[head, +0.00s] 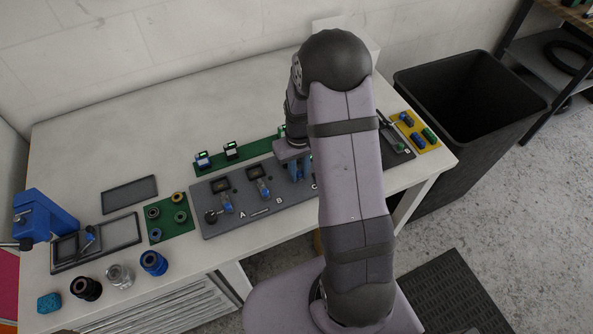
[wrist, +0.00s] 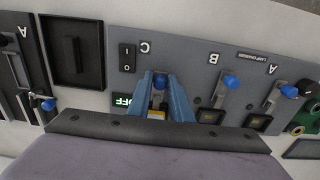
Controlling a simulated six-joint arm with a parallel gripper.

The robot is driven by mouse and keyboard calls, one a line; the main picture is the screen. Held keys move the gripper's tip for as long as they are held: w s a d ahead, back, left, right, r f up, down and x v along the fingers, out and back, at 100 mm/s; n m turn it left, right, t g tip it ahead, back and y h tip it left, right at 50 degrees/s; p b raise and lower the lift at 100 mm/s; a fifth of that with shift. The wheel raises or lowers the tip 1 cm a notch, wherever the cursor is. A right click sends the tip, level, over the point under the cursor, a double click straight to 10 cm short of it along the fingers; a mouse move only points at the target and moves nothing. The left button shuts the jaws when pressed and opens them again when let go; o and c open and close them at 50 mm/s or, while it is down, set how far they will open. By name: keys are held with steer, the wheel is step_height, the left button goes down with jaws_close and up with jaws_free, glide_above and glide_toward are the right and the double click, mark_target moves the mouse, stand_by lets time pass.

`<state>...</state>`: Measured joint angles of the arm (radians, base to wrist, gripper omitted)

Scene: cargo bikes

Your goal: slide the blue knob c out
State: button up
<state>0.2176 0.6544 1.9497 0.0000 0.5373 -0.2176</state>
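The blue knob c (wrist: 160,81) shows in the wrist view near the letter C on the grey panel (wrist: 195,58). My gripper (wrist: 160,77) has its two blue fingers on either side of the knob, with the tips at the panel. The gap between them is about as wide as the knob; I cannot tell whether they press on it. A yellow-labelled part shows between the fingers below the knob. In the head view my gripper (head: 294,165) is over the right part of the panel (head: 262,203), and my arm hides knob c.
Blue knobs at B (wrist: 231,81) and A (wrist: 289,91) stand along the same panel. A black bin (head: 480,85) stands right of the table. The table's back left is clear.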

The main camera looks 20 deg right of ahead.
steer(key=shift+c, duration=1.4)
steer(key=shift+s, duration=0.95)
steer(key=o, duration=0.7)
steer(key=shift+r+p, duration=2.15)
steer(key=shift+r, duration=0.15)
